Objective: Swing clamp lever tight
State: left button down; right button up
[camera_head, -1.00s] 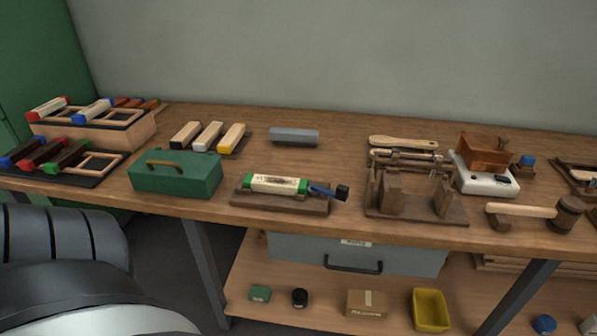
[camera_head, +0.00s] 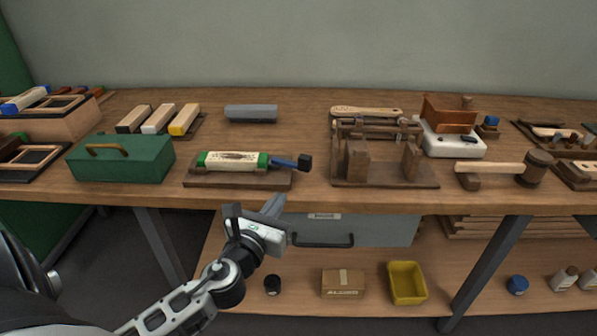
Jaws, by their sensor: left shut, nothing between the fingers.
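The clamp (camera_head: 238,180) is a wooden base near the bench's front edge, left of centre. A pale block with green ends (camera_head: 233,160) lies in it. The clamp lever (camera_head: 290,163) is a blue bar with a black knob, sticking out to the right of the block and pointing right. My left gripper (camera_head: 273,207) is in front of the bench, below and apart from the clamp and lever. Its fingers are together and hold nothing. My right gripper is out of view.
A green toolbox (camera_head: 121,158) stands left of the clamp, and a wooden fixture with uprights (camera_head: 384,172) stands to its right. A mallet (camera_head: 507,168) lies farther right. The bench's front edge (camera_head: 330,205) is just behind my left gripper. A yellow bin (camera_head: 407,283) sits on the lower shelf.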

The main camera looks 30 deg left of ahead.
aim_at(304, 162)
pick_arm(q)
jog(key=x, duration=1.2)
jog(key=shift+w, duration=0.1)
